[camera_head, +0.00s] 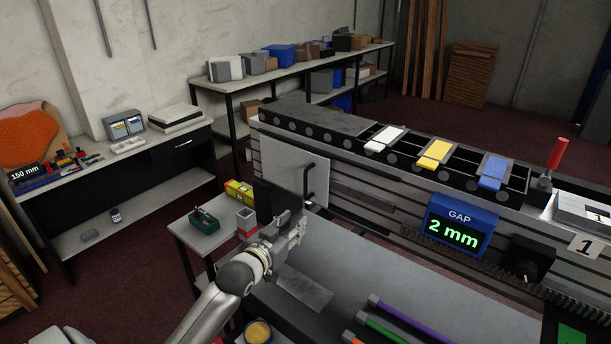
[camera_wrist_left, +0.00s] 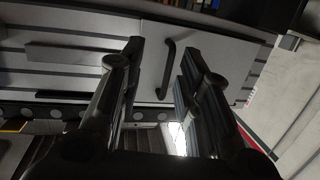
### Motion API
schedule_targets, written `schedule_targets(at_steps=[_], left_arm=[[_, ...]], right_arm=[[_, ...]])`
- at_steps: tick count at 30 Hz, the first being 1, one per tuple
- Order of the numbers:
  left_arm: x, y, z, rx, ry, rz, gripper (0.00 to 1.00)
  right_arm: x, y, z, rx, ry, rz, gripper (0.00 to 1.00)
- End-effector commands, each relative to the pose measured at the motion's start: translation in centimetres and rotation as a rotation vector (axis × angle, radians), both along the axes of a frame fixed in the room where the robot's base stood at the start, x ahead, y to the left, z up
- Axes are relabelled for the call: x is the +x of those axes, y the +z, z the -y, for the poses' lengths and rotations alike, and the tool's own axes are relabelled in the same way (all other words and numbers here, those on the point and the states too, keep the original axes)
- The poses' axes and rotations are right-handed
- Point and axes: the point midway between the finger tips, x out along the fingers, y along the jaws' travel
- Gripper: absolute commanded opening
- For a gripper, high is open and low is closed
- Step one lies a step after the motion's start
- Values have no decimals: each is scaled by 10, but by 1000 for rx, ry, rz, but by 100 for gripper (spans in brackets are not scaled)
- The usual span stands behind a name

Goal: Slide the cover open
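The cover is a flat light grey panel (camera_head: 283,168) on the front of the long table, at its left end. A black bar handle (camera_head: 309,182) stands upright near the panel's right edge. My left gripper (camera_head: 302,218) is at the lower part of the handle in the head view. In the left wrist view its two dark fingers are spread apart, with the black handle (camera_wrist_left: 166,70) showing between and just beyond the fingertips (camera_wrist_left: 160,52). The grey panel (camera_wrist_left: 218,62) lies behind. I see no firm contact. My right gripper is not in view.
The long table has black bays on top with a white (camera_head: 386,138), a yellow (camera_head: 434,154) and a blue piece (camera_head: 492,172). A blue display (camera_head: 460,228) reads "GAP 2 mm". Left of my arm, a small side table (camera_head: 196,238) carries several items.

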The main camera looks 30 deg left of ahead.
Motion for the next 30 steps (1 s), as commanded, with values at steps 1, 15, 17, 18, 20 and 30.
schedule_targets(at_steps=[1,15,17,18,20,30], left_arm=[[7,25,-10,0,8,60,32],[53,62,-29,-4,18,159,32],[62,62,-30,-4,18,159,32],[69,62,-31,-4,18,159,32],[78,62,-32,-5,18,159,32],[114,59,-36,-4,17,157,32]], right_arm=[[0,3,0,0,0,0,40],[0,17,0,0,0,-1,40],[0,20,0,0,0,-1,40],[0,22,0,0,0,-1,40],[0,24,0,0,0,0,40],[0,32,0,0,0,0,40]])
